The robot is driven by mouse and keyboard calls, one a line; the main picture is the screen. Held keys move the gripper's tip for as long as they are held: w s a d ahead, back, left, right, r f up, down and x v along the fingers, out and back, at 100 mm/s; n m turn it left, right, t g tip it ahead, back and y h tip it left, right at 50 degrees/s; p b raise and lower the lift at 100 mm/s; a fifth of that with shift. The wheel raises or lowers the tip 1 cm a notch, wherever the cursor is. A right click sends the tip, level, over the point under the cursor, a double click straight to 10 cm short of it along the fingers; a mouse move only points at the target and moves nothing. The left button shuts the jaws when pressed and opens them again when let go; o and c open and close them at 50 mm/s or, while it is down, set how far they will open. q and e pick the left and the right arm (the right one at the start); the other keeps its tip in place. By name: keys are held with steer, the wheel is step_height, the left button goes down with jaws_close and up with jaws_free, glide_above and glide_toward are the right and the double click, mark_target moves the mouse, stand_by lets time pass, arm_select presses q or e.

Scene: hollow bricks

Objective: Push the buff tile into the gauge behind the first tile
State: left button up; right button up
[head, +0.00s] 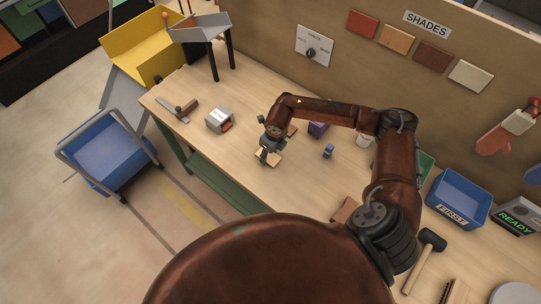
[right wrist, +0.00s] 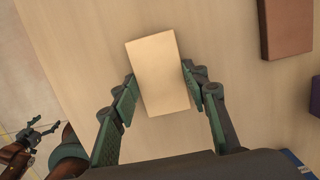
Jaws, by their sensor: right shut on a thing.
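The buff tile (right wrist: 158,73) is a pale rectangular block between the two fingers of my right gripper (right wrist: 160,92) in the right wrist view. The fingers are shut on its sides. In the head view my right gripper (head: 266,158) points down at the bench with the buff tile (head: 271,159) at its tips; I cannot tell whether the tile touches the bench. A grey box with a white label, which looks like the gauge (head: 217,117), stands to the left, with a reddish tile (head: 227,127) at its lower opening. My left gripper (right wrist: 36,132) shows small in the right wrist view, fingers apart and empty.
A trowel (head: 182,108) lies left of the grey box. A reddish-brown tile (right wrist: 286,27), a purple block (head: 318,129) and a small blue object (head: 328,151) are near my right gripper. The bench (head: 233,155) is clear between gripper and box. A mallet (head: 424,259) lies at the right.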

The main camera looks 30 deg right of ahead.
mark_target(256, 149)
steer(key=shift+w+a+f, duration=0.1)
steer(key=shift+w+f, duration=0.05)
steer(key=shift+f, duration=0.1)
steer(key=shift+w+a+b, duration=0.15)
steer(key=shift+w+b, duration=0.15)
steer(key=shift+w, duration=0.05)
steer(key=shift+w+a, duration=0.1)
steer(key=shift+w, duration=0.2)
stand_by(0.5)
steer(key=shift+w+a+b, duration=0.1)
steer(key=shift+w+b, duration=0.25)
steer(key=shift+b, duration=0.1)
steer(key=shift+w+a, duration=0.15)
steer(key=shift+w, duration=0.15)
steer(key=shift+w+a+b, duration=0.25)
steer(key=shift+w+b, duration=0.35)
steer(key=shift+w, duration=0.05)
steer(key=shift+w+a, duration=0.2)
steer(key=shift+w, duration=0.15)
steer(key=shift+w+a+b, duration=0.1)
steer(key=shift+w+b, duration=0.2)
steer(key=shift+b, duration=0.1)
steer(key=shift+w+a, duration=0.15)
steer(key=shift+w, duration=0.2)
